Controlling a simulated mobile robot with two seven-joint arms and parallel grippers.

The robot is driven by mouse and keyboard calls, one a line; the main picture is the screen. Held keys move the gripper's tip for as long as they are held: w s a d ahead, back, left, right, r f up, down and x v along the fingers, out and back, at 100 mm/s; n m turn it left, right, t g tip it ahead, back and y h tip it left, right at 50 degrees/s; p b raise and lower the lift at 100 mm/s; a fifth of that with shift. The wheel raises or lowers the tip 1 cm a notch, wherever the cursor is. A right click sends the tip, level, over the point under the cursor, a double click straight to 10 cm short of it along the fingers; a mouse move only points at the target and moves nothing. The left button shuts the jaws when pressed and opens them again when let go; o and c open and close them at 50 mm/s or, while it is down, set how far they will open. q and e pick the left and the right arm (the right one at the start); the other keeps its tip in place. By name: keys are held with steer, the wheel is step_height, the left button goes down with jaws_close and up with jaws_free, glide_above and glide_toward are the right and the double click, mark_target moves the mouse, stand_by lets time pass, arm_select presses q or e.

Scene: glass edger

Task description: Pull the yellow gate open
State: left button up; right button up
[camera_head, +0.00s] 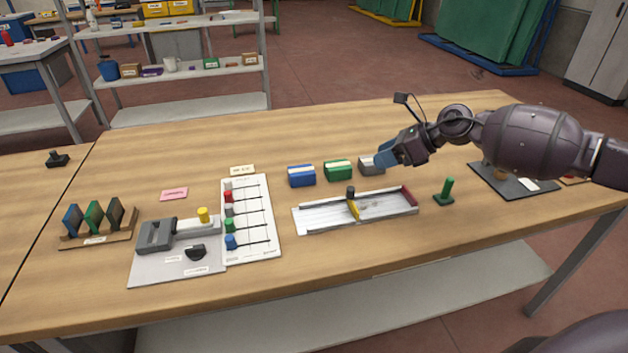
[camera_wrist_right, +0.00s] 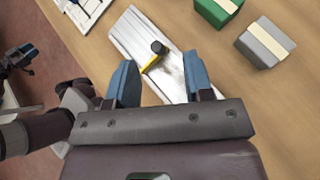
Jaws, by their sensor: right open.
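The yellow gate (camera_head: 352,209) stands across the pale channelled tray (camera_head: 318,222) on the table. A black knob (camera_head: 350,191) is at its far end. In the right wrist view the gate (camera_wrist_right: 150,65) and knob (camera_wrist_right: 157,47) appear beyond and between my fingers. My right gripper (camera_head: 385,154) has blue fingers. It is above the table, behind and to the right of the gate, near the grey block.
Blue (camera_head: 301,176), green (camera_head: 338,170) and grey (camera_head: 371,166) blocks stand behind the tray. A green post (camera_head: 446,190) stands at its right. A white panel with coloured knobs (camera_head: 258,213) lies to its left. The table front is clear.

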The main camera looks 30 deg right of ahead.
mark_target(352, 189)
steer(key=w+a+f+n, duration=0.1)
steer(key=a+f, duration=0.1)
steer(key=f, duration=0.1)
steer(key=a+f+n+g+b, duration=0.1)
steer(key=a+f, duration=0.1)
steer(key=f, duration=0.1)
steer(key=w+a+f+n+g, duration=0.1)
steer(key=f, duration=0.2)
steer(key=shift+w+a+h, duration=0.3)
steer(key=shift+w+a, duration=0.05)
steer(key=shift+a, duration=0.05)
arm_select(q)
steer(key=shift+w+a+f, duration=0.2)
steer(key=shift+a+f, duration=0.05)
steer(key=shift+f, duration=0.2)
arm_select(e)
steer(key=shift+w+a+f, duration=0.25)
steer(key=shift+a+f, duration=0.05)
steer(key=shift+f, duration=0.05)
steer(key=shift+c, duration=0.3)
steer(key=c, duration=0.7)
arm_select(q)
steer(key=shift+d, duration=0.1)
arm_select(e)
steer(key=shift+s, duration=0.1)
jaws_close()
